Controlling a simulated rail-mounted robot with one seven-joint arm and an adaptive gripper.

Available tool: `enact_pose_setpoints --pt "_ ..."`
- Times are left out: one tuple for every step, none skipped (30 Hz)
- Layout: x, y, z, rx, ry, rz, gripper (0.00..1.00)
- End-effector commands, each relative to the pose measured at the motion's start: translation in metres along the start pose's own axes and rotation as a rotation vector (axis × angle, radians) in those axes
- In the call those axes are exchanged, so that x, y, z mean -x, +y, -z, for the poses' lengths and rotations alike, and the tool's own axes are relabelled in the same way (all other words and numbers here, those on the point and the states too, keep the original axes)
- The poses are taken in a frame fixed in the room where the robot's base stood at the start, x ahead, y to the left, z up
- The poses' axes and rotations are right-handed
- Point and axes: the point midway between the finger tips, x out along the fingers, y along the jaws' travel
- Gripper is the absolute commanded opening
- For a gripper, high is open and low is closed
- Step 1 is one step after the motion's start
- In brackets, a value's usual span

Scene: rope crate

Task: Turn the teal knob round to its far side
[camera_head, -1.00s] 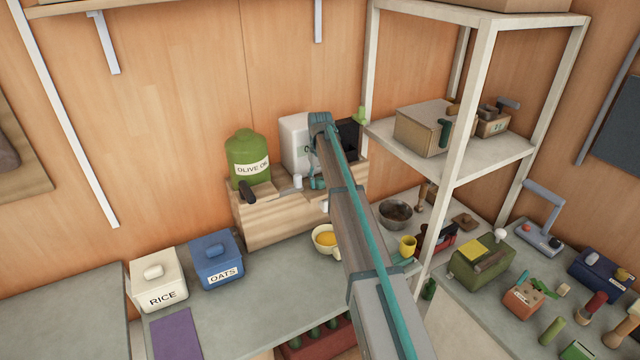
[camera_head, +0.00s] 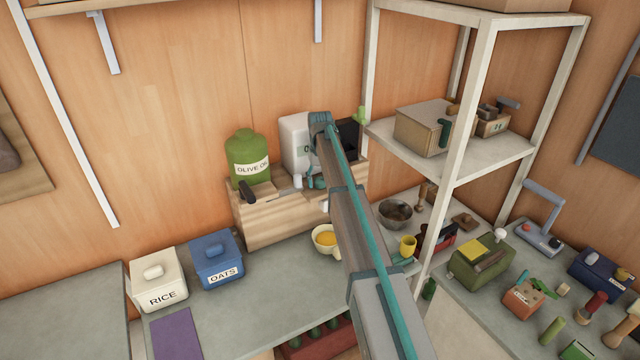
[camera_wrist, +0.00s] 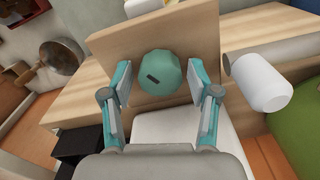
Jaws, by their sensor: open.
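The teal knob (camera_wrist: 163,72) shows in the wrist view, round and faceted, on the face of a wooden board (camera_wrist: 200,30). It has a small dark slot mark left of its middle. My gripper (camera_wrist: 159,78) is open, with one finger to the left and one to the right of the knob. The knob lies between the fingertips. I cannot tell if either finger touches it. In the head view my arm covers the knob, and only small teal parts show beside the wooden box (camera_head: 285,222).
The green olive oil jar (camera_head: 248,160) is left of the arm. A white appliance (camera_head: 296,138) stands behind, and a cup with yellow contents (camera_head: 326,240) sits below. The shelf post (camera_head: 440,220) is on the right.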

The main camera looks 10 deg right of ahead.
Motion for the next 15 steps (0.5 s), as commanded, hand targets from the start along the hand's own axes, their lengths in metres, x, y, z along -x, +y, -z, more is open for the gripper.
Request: enact_pose_setpoints --pt "0.003 0.000 0.000 0.000 0.000 0.000 0.60" --pt "0.005 0.000 0.000 0.000 0.000 0.000 0.60" --pt "0.008 0.000 0.000 0.000 0.000 0.000 0.60" --pt "0.010 0.000 0.000 0.000 0.001 0.000 0.60" --pt "0.012 0.000 0.000 0.000 0.001 0.000 0.60" --pt "0.015 0.000 0.000 0.000 0.001 0.000 0.60" --pt "0.018 0.000 0.000 0.000 0.001 0.000 0.60" --pt "0.020 0.000 0.000 0.000 0.001 0.000 0.60" --pt "0.023 0.000 0.000 0.000 0.001 0.000 0.60" --pt "0.025 0.000 0.000 0.000 0.001 0.000 0.60" --pt "0.027 0.000 0.000 0.000 0.001 0.000 0.60" --pt "0.030 0.000 0.000 0.000 0.001 0.000 0.60" --pt "0.032 0.000 0.000 0.000 0.001 0.000 0.60" --pt "0.034 0.000 0.000 0.000 0.001 0.000 0.60" --pt "0.037 0.000 0.000 0.000 0.001 0.000 0.60"
